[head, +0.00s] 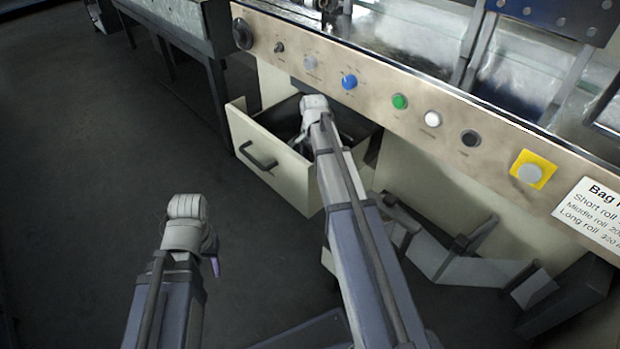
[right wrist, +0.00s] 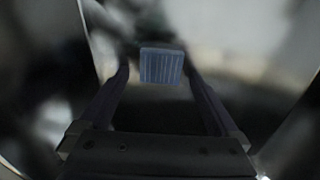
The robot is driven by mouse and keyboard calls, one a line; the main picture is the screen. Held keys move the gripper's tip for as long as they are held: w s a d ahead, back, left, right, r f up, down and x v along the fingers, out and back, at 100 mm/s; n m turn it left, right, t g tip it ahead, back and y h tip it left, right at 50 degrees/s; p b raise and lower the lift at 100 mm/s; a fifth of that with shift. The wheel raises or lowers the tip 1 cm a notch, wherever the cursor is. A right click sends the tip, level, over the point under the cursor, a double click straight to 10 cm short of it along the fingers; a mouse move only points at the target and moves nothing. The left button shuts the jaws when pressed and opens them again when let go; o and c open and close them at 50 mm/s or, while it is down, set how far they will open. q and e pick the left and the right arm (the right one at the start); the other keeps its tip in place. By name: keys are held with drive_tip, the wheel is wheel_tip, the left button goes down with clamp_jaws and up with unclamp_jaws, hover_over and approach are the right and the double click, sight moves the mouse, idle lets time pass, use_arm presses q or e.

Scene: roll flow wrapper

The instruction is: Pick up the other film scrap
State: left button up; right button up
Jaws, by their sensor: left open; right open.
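My right arm reaches into an open cream drawer (head: 285,165) under the machine panel. My right gripper (head: 303,141) is mostly hidden behind its own wrist inside the drawer. In the right wrist view my right gripper (right wrist: 157,75) is open, with its two dark fingers apart. A small blue ribbed piece (right wrist: 161,67) appears between the fingertips, not visibly clamped; I cannot tell for sure that it is a film scrap. No film scrap is plain in the head view. My left gripper (head: 213,255) hangs open and empty over the dark floor, partly hidden by its wrist.
The machine's control panel (head: 400,95) with knobs and coloured buttons runs close above the drawer. A grey bent metal part (head: 455,265) juts out low at the right. A metal table (head: 175,30) stands at the upper left. The floor at the left is clear.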

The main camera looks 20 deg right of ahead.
drive_tip(key=shift+r, duration=0.1)
drive_tip(key=c, duration=1.4)
drive_tip(key=shift+r, duration=0.1)
wheel_tip(320, 180, up, 10)
drive_tip(key=p, duration=1)
